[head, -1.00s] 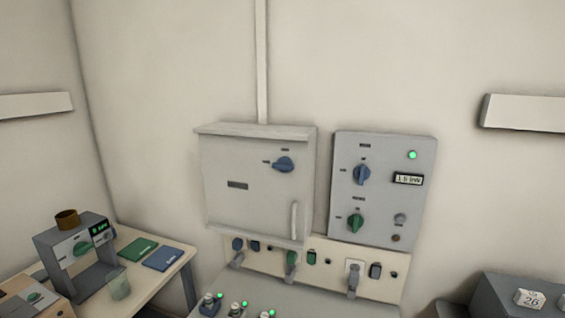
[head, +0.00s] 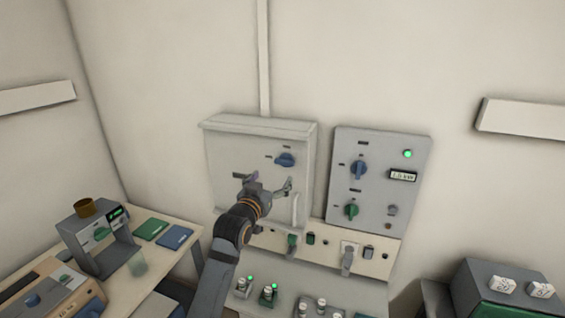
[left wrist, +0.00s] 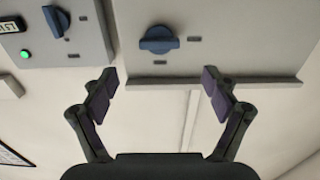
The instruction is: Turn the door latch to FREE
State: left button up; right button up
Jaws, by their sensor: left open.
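The door latch is a blue rotary knob (head: 286,160) near the upper right of the grey cabinet door (head: 225,150). Its bar lies about level, with one small dark label above it and one to its left, too small to read. My left gripper (head: 263,181) is open and empty in front of the door, just below and left of the knob. The left wrist view is upside down; there the knob (left wrist: 158,40) lies beyond the open fingers (left wrist: 161,79), apart from them. My right gripper is not in view.
A grey control panel (head: 375,200) with blue and green knobs and a green light is right of the cabinet. A pale door handle (head: 297,208) is partly behind my gripper. Sockets and plugs line the strip below. A bench (head: 185,241) stands at left.

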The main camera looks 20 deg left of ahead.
aim_at(284, 163)
pick_arm(q)
jog(key=w+p, duration=0.2)
jog(key=w, duration=0.2)
jog(key=w+p, duration=0.1)
jog(key=w, duration=0.4)
jog(key=shift+w+d+r+p, duration=0.1)
jog(key=shift+d+p, duration=0.1)
jog(key=shift+p, duration=0.2)
jog(key=shift+w, duration=0.3)
jog(key=shift+c, duration=0.4)
jog(key=c, duration=1.1)
